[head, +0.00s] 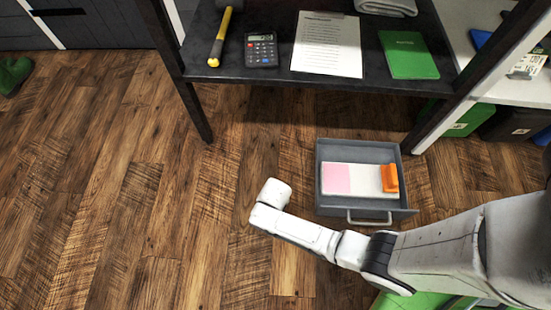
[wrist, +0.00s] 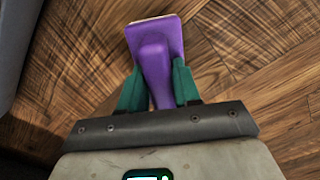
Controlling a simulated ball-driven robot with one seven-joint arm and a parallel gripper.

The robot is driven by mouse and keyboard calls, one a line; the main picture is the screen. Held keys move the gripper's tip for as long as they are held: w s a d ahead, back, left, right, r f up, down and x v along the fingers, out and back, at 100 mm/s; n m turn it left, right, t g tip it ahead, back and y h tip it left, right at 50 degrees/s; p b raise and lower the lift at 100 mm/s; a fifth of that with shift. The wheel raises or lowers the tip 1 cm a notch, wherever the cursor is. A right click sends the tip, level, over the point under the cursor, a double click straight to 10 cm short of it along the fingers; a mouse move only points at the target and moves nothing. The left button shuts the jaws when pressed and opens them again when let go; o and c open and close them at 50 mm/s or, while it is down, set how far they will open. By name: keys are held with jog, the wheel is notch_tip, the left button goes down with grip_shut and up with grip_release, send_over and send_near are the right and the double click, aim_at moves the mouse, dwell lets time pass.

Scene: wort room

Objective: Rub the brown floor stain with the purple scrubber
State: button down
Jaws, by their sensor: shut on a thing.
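The purple scrubber (wrist: 154,50) shows in the wrist view, with its handle between the two green fingers of my gripper (wrist: 158,85). My gripper is shut on it. The scrubber's wide head points away from the gripper, over the wood floor. I cannot tell whether it touches the floor. In the head view my white arm reaches in from the right, and its wrist end hides the gripper and the scrubber. I cannot make out the brown stain in either view against the brown wood grain.
A grey open drawer (head: 367,212) stands on the floor beside my arm, with a pink and white block (head: 350,179) and an orange item (head: 389,178) in it. A dark table (head: 275,85) bears a calculator (head: 262,49) and papers. The floor at left (head: 110,190) is clear.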

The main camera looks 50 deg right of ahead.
jog(key=shift+r+p, duration=1.5)
jog(key=shift+r, duration=0.3)
